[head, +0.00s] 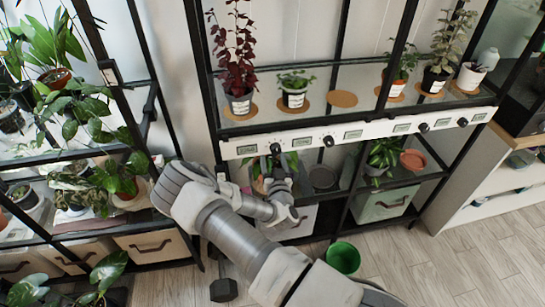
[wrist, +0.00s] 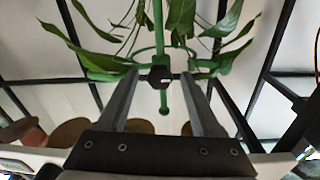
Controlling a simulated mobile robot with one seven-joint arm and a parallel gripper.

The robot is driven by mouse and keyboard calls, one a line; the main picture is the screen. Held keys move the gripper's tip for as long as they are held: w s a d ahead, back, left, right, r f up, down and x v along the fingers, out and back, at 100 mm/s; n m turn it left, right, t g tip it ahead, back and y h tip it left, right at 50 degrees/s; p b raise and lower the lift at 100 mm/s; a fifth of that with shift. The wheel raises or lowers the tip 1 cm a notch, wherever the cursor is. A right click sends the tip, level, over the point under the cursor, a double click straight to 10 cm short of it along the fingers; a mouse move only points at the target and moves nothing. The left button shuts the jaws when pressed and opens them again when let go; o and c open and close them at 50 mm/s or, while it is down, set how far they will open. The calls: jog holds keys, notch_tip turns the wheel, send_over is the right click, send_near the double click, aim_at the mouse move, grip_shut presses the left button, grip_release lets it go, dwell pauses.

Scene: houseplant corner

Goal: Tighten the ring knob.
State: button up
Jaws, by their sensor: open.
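The ring knob (wrist: 160,76) is a small black knob on a green plant support (wrist: 190,100) with a stake and a ring. Green leaves surround it. In the wrist view my gripper (wrist: 159,82) is open, with one finger on each side of the knob and gaps visible on both sides. In the head view my gripper (head: 279,162) is just below the white panel strip, in front of a green plant (head: 292,161) on the lower shelf. It hides much of that plant, and I cannot make out the ring knob there.
The white strip (head: 356,134) with black dials and small displays runs above my gripper. Potted plants stand on the glass shelf (head: 315,112) above it. Open floor lies at right.

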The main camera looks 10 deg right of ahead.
grip_shut()
dwell(0.3)
